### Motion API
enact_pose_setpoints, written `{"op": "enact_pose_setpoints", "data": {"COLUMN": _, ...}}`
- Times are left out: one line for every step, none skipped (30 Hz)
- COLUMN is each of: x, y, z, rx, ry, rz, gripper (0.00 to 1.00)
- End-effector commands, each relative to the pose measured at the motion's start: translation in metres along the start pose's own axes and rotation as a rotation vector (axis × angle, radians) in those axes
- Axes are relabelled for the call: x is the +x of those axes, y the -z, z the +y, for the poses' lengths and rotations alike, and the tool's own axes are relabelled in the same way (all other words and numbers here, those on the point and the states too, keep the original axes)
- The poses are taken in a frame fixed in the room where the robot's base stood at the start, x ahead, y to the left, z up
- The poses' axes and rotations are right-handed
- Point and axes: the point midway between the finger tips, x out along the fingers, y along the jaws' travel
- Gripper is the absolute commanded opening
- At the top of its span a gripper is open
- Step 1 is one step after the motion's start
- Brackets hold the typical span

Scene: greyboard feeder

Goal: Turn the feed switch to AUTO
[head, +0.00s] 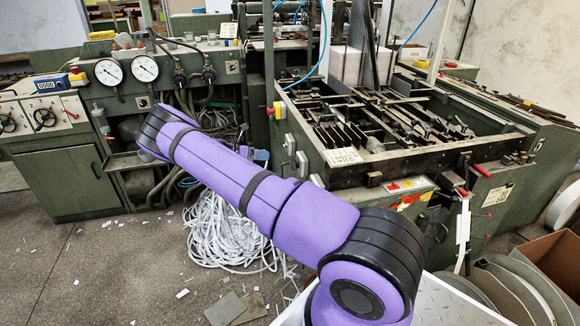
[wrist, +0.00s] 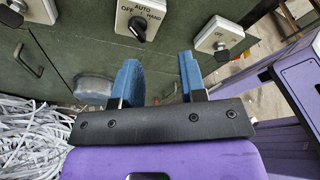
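The feed switch (wrist: 144,18) is a pale plate with a black knob, at the top middle of the wrist view. Its plate reads OFF at left, AUTO at top and HAND at right. The small black knob (wrist: 138,28) sits below the words; I cannot tell for certain which word it points to. My gripper (wrist: 160,68) has two blue fingers, spread apart with nothing between them. The fingertips are below the switch in the picture and do not appear to touch it. In the head view my purple arm hides most of the gripper, and I cannot make out the knob there.
Two similar pale switches flank this one, one at left (wrist: 36,10) and one at right (wrist: 219,37). They sit on a green machine panel (wrist: 68,50). A heap of white paper strips (head: 226,232) lies on the floor. A cardboard box (head: 549,256) stands at lower right.

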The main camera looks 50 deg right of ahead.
Motion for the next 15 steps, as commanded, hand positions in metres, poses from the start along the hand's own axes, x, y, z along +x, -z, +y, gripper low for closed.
{"op": "enact_pose_setpoints", "data": {"x": 0.004, "y": 0.011, "z": 0.010, "rx": -0.040, "ry": 0.011, "rz": -0.048, "gripper": 0.38}}
{"op": "enact_pose_setpoints", "data": {"x": 0.006, "y": 0.016, "z": 0.015, "rx": -0.063, "ry": 0.017, "rz": -0.074, "gripper": 0.38}}
{"op": "enact_pose_setpoints", "data": {"x": 0.009, "y": 0.022, "z": 0.021, "rx": -0.093, "ry": 0.024, "rz": -0.107, "gripper": 0.38}}
{"op": "enact_pose_setpoints", "data": {"x": 0.010, "y": 0.026, "z": 0.026, "rx": -0.113, "ry": 0.029, "rz": -0.130, "gripper": 0.38}}
{"op": "enact_pose_setpoints", "data": {"x": 0.012, "y": 0.030, "z": 0.030, "rx": -0.133, "ry": 0.034, "rz": -0.151, "gripper": 0.38}}
{"op": "enact_pose_setpoints", "data": {"x": 0.014, "y": 0.035, "z": 0.034, "rx": -0.155, "ry": 0.040, "rz": -0.175, "gripper": 0.38}}
{"op": "enact_pose_setpoints", "data": {"x": 0.015, "y": 0.038, "z": 0.037, "rx": -0.171, "ry": 0.044, "rz": -0.191, "gripper": 0.38}}
{"op": "enact_pose_setpoints", "data": {"x": 0.016, "y": 0.042, "z": 0.040, "rx": -0.184, "ry": 0.049, "rz": -0.205, "gripper": 0.38}}
{"op": "enact_pose_setpoints", "data": {"x": 0.017, "y": 0.045, "z": 0.043, "rx": -0.199, "ry": 0.053, "rz": -0.221, "gripper": 0.38}}
{"op": "enact_pose_setpoints", "data": {"x": 0.018, "y": 0.047, "z": 0.044, "rx": -0.209, "ry": 0.056, "rz": -0.232, "gripper": 0.38}}
{"op": "enact_pose_setpoints", "data": {"x": 0.018, "y": 0.048, "z": 0.046, "rx": -0.216, "ry": 0.058, "rz": -0.240, "gripper": 0.38}}
{"op": "enact_pose_setpoints", "data": {"x": 0.019, "y": 0.050, "z": 0.047, "rx": -0.224, "ry": 0.060, "rz": -0.248, "gripper": 0.38}}
{"op": "enact_pose_setpoints", "data": {"x": 0.019, "y": 0.050, "z": 0.048, "rx": -0.228, "ry": 0.062, "rz": -0.253, "gripper": 0.38}}
{"op": "enact_pose_setpoints", "data": {"x": 0.021, "y": 0.051, "z": 0.048, "rx": -0.231, "ry": 0.063, "rz": -0.256, "gripper": 0.38}}
{"op": "enact_pose_setpoints", "data": {"x": 0.023, "y": 0.051, "z": 0.049, "rx": -0.234, "ry": 0.064, "rz": -0.258, "gripper": 0.38}}
